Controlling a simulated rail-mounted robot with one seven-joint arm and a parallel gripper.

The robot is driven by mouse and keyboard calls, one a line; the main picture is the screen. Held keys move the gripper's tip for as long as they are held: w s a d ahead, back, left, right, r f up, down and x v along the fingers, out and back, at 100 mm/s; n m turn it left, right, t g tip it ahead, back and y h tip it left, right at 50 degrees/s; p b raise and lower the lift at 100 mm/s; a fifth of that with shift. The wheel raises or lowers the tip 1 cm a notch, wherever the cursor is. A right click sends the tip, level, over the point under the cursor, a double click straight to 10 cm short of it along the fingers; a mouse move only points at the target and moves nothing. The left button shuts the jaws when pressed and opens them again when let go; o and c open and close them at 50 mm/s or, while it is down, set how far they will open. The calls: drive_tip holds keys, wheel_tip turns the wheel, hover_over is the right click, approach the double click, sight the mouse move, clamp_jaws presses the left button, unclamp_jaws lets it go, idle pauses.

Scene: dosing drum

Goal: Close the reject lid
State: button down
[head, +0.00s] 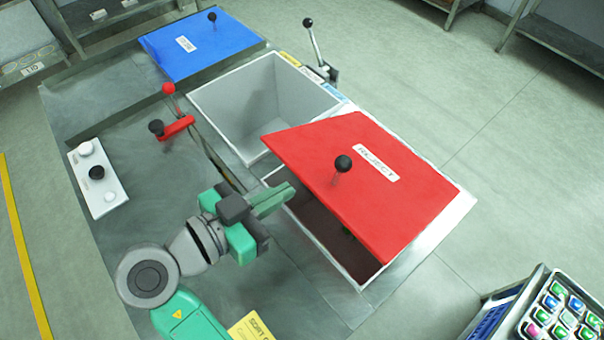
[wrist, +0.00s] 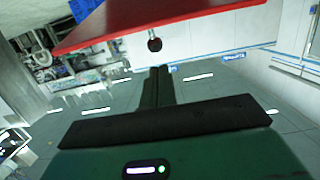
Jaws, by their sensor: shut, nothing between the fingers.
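The red reject lid (head: 395,205), with a white REJECT label and a black ball knob (head: 343,163), sits tilted over the reject bin (head: 365,272). Its left edge stands up off the bin rim, and the dark inside of the bin shows below it. My gripper (head: 287,194) is shut and empty, just left of the lid's raised edge. In the wrist view, the closed fingers (wrist: 157,75) point toward the lid (wrist: 150,20) and a black knob (wrist: 155,45). I cannot tell whether the fingertips touch the lid.
An open grey bin (head: 265,95) lies behind the reject bin, and a closed blue lid (head: 200,45) beyond it. A red crank lever (head: 172,125) and a black-knobbed lever (head: 313,42) stand up nearby. A white button panel (head: 97,178) is at left. A tray of colored items (head: 565,310) stands at lower right.

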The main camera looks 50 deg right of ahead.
drive_tip(key=s+d+r+y+p, duration=0.15)
drive_tip(key=r+y+p, duration=0.25)
drive_tip(key=p, duration=0.6)
drive_tip(key=d+r+t+y+p, duration=0.1)
drive_tip(key=d+r+y+p, duration=0.15)
drive_tip(key=p, duration=0.75)
drive_tip(key=s+d+r+y+p, duration=0.1)
drive_tip(key=r+y+p, duration=0.35)
drive_tip(key=p, duration=0.65)
drive_tip(key=x, duration=1)
drive_tip(key=shift+a+f, duration=0.1)
drive_tip(key=shift+a, duration=0.25)
drive_tip(key=shift+a+f, duration=0.25)
drive_tip(key=shift+f, duration=0.35)
drive_tip(key=shift+a+f, duration=0.25)
drive_tip(key=shift+f, duration=0.4)
drive_tip(key=shift+a+f+p, duration=0.25)
drive_tip(key=shift+f+p, duration=0.05)
drive_tip(key=shift+f, duration=0.4)
